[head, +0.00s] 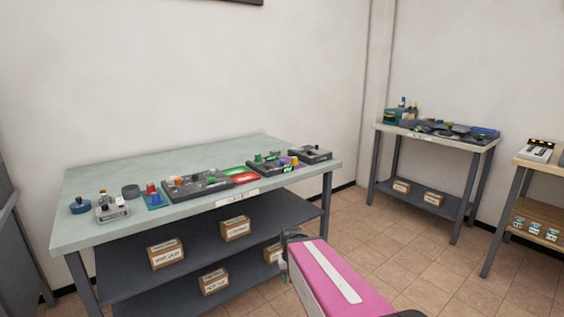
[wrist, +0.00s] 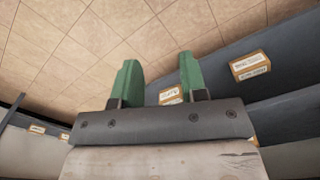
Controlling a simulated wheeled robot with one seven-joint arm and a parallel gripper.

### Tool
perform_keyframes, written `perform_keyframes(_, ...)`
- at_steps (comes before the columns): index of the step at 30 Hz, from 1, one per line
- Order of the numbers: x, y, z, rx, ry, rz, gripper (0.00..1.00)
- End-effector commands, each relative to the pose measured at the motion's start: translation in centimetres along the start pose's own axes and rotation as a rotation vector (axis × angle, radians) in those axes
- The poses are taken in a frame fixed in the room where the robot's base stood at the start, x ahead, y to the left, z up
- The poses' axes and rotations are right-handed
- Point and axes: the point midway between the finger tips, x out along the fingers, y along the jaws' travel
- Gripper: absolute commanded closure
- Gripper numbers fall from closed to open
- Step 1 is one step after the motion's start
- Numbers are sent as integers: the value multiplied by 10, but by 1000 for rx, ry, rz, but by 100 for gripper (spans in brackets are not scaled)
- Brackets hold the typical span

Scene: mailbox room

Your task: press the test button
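Several small devices stand along the front edge of the pale green workbench (head: 150,176) in the head view. They include a grey box with knobs (head: 197,185), a blue base with a red top (head: 153,195), a white-topped box (head: 112,211) and a dark box with coloured parts (head: 268,164). I cannot tell which of these carries the test button; the labels are too small to read. My gripper (wrist: 158,62) shows two green fingers in the wrist view, spread apart with nothing between them. My pink arm reaches in front of the bench's right side, low and apart from the devices.
Cardboard boxes (head: 165,253) sit on the bench's dark lower shelves. A second table (head: 385,128) with tools stands against the back right wall. A wooden stand (head: 530,164) with a white device is at the right edge. Tiled floor (head: 400,240) lies open between them.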

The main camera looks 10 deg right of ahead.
Motion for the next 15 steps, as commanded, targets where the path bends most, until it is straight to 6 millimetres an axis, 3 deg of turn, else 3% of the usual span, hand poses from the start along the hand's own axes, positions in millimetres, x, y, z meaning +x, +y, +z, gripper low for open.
perform_keyframes(1, 0, 0, 0, 0, 0, 0, 78)
perform_keyframes(3, 0, 0, 0, 0, 0, 0, 100)
perform_keyframes(15, 0, 0, 0, 0, 0, 0, 100)
